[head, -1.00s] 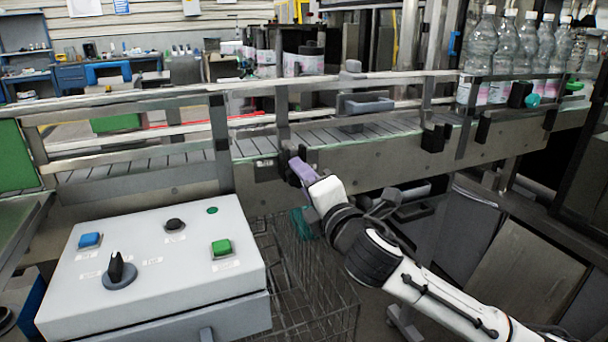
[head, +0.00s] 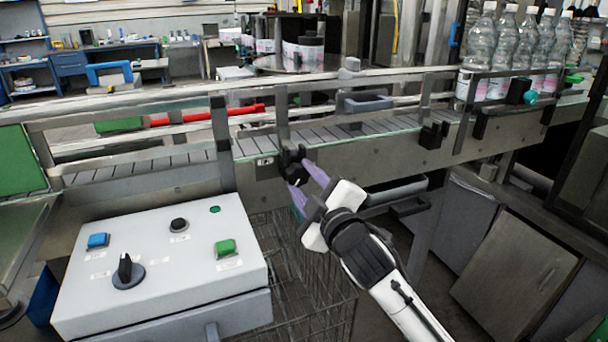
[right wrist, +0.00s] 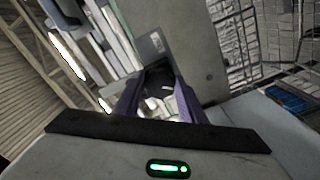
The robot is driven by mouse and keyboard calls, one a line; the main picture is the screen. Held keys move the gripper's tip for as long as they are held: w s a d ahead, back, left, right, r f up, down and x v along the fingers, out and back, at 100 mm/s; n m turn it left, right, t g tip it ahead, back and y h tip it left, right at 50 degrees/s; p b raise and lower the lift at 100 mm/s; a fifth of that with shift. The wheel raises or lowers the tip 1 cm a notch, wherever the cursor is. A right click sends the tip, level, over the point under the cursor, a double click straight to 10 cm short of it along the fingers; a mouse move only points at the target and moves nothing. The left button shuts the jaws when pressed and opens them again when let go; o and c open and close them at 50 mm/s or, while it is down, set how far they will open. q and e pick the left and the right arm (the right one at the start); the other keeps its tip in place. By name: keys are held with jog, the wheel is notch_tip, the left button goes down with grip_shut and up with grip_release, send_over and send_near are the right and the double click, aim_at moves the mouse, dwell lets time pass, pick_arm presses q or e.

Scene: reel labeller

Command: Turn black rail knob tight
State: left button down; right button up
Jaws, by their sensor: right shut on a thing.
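The black rail knob (head: 291,168) sits on the front side of the conveyor rail, at the foot of a rail post. My right gripper (head: 302,178) reaches it from the lower right, its two purple fingers on either side of the knob and shut on it. In the right wrist view the dark knob (right wrist: 158,80) shows between the purple fingers (right wrist: 155,98). The fingers hide part of the knob, so how tight it is cannot be told. My left gripper is not in view.
A control box (head: 160,265) with buttons and a black selector stands at lower left. A wire basket (head: 305,275) hangs below my right gripper. Another black knob (head: 433,135) is farther right on the rail. Clear bottles (head: 505,55) stand on the conveyor at upper right.

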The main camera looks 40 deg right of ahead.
jog(key=shift+f+m+p, duration=0.1)
jog(key=shift+m+p, duration=0.65)
jog(key=shift+m, duration=1.15)
jog(key=shift+a, duration=0.1)
jog(key=o, duration=1)
jog(key=shift+o, duration=0.2)
jog(key=b+v, duration=0.1)
jog(key=v, duration=0.9)
jog(key=shift+s, duration=0.15)
